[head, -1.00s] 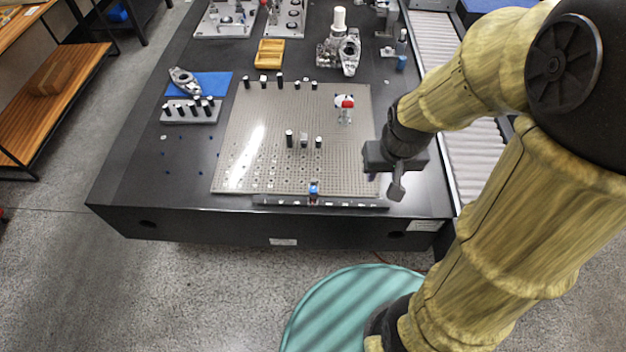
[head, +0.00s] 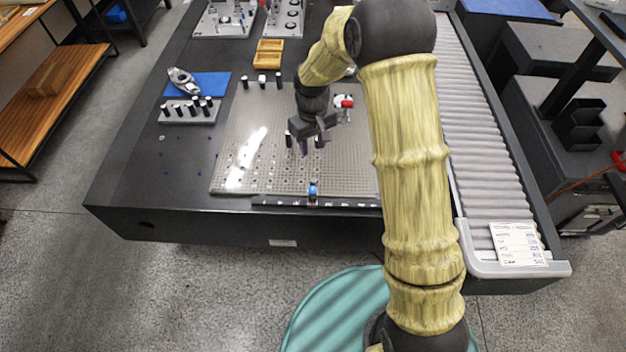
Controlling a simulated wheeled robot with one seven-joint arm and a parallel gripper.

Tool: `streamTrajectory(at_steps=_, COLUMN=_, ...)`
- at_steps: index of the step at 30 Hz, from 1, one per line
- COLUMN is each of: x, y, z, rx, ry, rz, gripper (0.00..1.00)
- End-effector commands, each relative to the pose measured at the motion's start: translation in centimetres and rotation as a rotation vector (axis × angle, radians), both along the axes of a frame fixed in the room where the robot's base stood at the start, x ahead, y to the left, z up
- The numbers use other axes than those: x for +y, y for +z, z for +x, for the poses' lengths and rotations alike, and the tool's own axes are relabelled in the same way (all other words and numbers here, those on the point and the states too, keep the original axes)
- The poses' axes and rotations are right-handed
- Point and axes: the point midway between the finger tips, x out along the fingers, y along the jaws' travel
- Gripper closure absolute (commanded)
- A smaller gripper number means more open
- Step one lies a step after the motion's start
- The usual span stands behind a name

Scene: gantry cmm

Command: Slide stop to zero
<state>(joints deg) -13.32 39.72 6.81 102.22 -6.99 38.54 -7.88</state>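The stop is a small block with a blue top (head: 313,190). It sits on a black rail (head: 275,201) along the front edge of the perforated grey plate (head: 235,175). The rail carries several small pale marks; which one is zero is too small to read. The stop is near the middle of the rail's visible length. My gripper (head: 312,146) is above the plate, farther back than the stop and apart from it. It partly hides the short black posts there. Its fingers are small and dark, and the gap between them is unclear.
A red-topped clamp (head: 346,103) stands on the plate just right of my gripper. Short black posts line the plate's back edge. A grey block with pins (head: 190,112) is at left, a roller conveyor (head: 455,110) at right. My arm hides the plate's right side.

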Motion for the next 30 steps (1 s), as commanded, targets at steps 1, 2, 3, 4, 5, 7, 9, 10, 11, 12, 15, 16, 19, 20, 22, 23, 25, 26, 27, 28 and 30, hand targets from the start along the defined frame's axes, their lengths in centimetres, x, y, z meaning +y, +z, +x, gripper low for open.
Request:
streamTrajectory(at_steps=1, x=0.0, y=0.0, z=0.0, rx=0.0, ry=-0.001, rz=0.0, gripper=0.62)
streamTrajectory(at_steps=2, x=0.0, y=0.0, z=0.0, rx=0.0, ry=-0.001, rz=0.0, gripper=0.62)
streamTrajectory(at_steps=3, x=0.0, y=-0.1, z=0.0, rx=0.0, ry=-0.001, rz=0.0, gripper=0.62)
streamTrajectory(at_steps=4, x=0.0, y=-0.2, z=0.0, rx=0.0, ry=-0.002, rz=0.0, gripper=0.62)
streamTrajectory(at_steps=5, x=0.0, y=-0.3, z=0.0, rx=0.0, ry=-0.002, rz=0.0, gripper=0.62)
streamTrajectory(at_steps=7, x=0.0, y=-0.8, z=0.0, rx=0.0, ry=-0.002, rz=0.0, gripper=0.62)
streamTrajectory(at_steps=9, x=-0.1, y=-1.6, z=0.0, rx=0.003, ry=-0.002, rz=-0.002, gripper=0.62)
streamTrajectory(at_steps=10, x=-0.1, y=-2.0, z=0.0, rx=0.003, ry=-0.002, rz=-0.002, gripper=0.62)
streamTrajectory(at_steps=11, x=-0.1, y=-2.4, z=0.0, rx=0.002, ry=-0.002, rz=-0.001, gripper=0.62)
streamTrajectory(at_steps=12, x=-0.1, y=-3.0, z=-0.1, rx=0.004, ry=-0.003, rz=-0.001, gripper=0.62)
streamTrajectory(at_steps=15, x=-0.1, y=-4.8, z=-0.1, rx=0.004, ry=-0.003, rz=-0.001, gripper=0.62)
streamTrajectory(at_steps=16, x=-0.1, y=-5.3, z=-0.1, rx=0.003, ry=-0.003, rz=-0.001, gripper=0.62)
streamTrajectory(at_steps=19, x=-0.1, y=-7.1, z=-0.1, rx=0.003, ry=-0.003, rz=-0.001, gripper=0.62)
streamTrajectory(at_steps=20, x=-0.1, y=-7.6, z=-0.1, rx=0.004, ry=-0.003, rz=-0.001, gripper=0.62)
streamTrajectory(at_steps=22, x=-0.1, y=-8.9, z=-0.1, rx=0.004, ry=-0.003, rz=-0.001, gripper=0.62)
streamTrajectory(at_steps=23, x=-0.1, y=-9.3, z=-0.1, rx=0.003, ry=-0.002, rz=-0.001, gripper=0.62)
streamTrajectory(at_steps=25, x=-0.1, y=-10.5, z=-0.1, rx=0.004, ry=-0.002, rz=-0.001, gripper=0.62)
streamTrajectory(at_steps=26, x=-0.1, y=-11.0, z=-0.1, rx=0.003, ry=-0.002, rz=-0.002, gripper=0.62)
streamTrajectory(at_steps=27, x=-0.1, y=-11.7, z=-0.1, rx=0.003, ry=-0.002, rz=-0.002, gripper=0.62)
streamTrajectory(at_steps=28, x=-0.1, y=-12.2, z=-0.1, rx=0.003, ry=-0.002, rz=-0.002, gripper=0.62)
streamTrajectory(at_steps=30, x=-0.1, y=-13.3, z=-0.1, rx=0.002, ry=-0.002, rz=-0.001, gripper=0.62)
